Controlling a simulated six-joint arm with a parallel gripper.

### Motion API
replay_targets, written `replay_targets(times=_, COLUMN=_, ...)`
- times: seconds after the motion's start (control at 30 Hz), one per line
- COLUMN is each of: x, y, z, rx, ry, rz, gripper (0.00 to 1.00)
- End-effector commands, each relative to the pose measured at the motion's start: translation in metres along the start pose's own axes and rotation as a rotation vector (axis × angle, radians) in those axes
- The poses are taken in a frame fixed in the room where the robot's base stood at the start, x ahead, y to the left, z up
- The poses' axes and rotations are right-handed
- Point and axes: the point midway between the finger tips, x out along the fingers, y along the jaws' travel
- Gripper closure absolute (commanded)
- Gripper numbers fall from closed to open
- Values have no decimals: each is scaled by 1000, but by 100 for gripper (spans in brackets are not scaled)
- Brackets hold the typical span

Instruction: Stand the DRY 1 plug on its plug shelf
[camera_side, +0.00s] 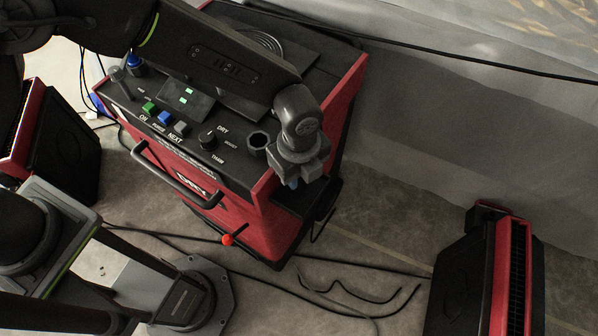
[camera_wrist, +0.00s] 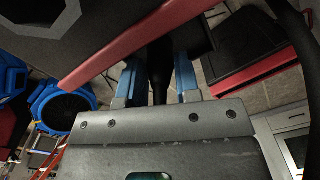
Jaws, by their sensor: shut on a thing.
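My gripper (camera_wrist: 158,75) has two blue fingers shut on a slim black plug (camera_wrist: 159,72), which stands lengthwise between them in the wrist view. The plug is hidden there. A dark ledge (camera_side: 318,196) juts from the machine's right side close by my gripper, and it may be the plug shelf. I cannot tell whether the plug touches it. No DRY 1 label is readable.
The machine's panel (camera_side: 232,172) carries a knob, colored buttons and a grey ring socket (camera_side: 258,140). Its raised red side edge (camera_wrist: 130,42) runs close by the fingers. Black cables (camera_side: 340,290) lie on the floor. Another red and black unit (camera_side: 480,275) stands at right.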

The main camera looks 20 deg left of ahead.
Motion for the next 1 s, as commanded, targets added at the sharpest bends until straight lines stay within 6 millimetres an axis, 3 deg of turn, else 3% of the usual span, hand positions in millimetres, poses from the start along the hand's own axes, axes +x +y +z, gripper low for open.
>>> replay_targets(times=0.1, x=12, y=0, z=0, rx=-1, ry=0, rz=0, gripper=94)
replay_targets(times=0.47, x=15, y=0, z=0, rx=-1, ry=0, rz=0, gripper=94)
replay_targets(times=0.5, x=15, y=0, z=0, rx=-1, ry=0, rz=0, gripper=66)
replay_targets(times=0.7, x=15, y=0, z=0, rx=-1, ry=0, rz=0, gripper=47)
replay_targets(times=1.0, x=12, y=0, z=0, rx=-1, ry=0, rz=-1, gripper=44)
